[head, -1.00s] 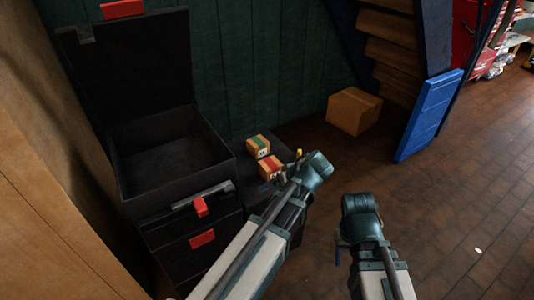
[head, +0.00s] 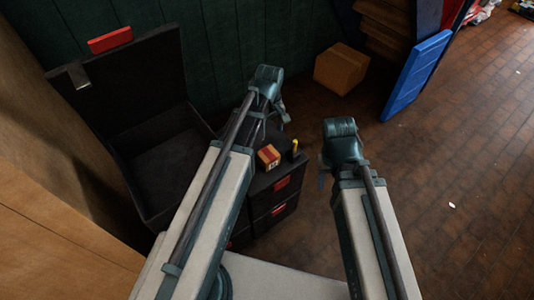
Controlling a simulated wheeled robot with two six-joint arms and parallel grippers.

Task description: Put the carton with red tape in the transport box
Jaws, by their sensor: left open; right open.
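The carton with red tape (head: 268,157) is a small tan box with a red stripe and a dark mark on its front. It sits on a low dark drawer cabinet (head: 270,182), partly beside my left arm. The transport box appears to be the open black box (head: 165,125) on the left, its lid raised. My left arm covers part of its right side. My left gripper (head: 281,113) is open, above and beyond the carton in the picture, apart from it. My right gripper (head: 321,178) is open, right of the cabinet, and holds nothing visible.
A small yellow item (head: 294,147) stands beside the carton on the cabinet. A larger cardboard box (head: 341,68) lies on the floor at the back. A blue panel (head: 416,75) leans at the right. The brick-patterned floor (head: 450,160) on the right is mostly clear.

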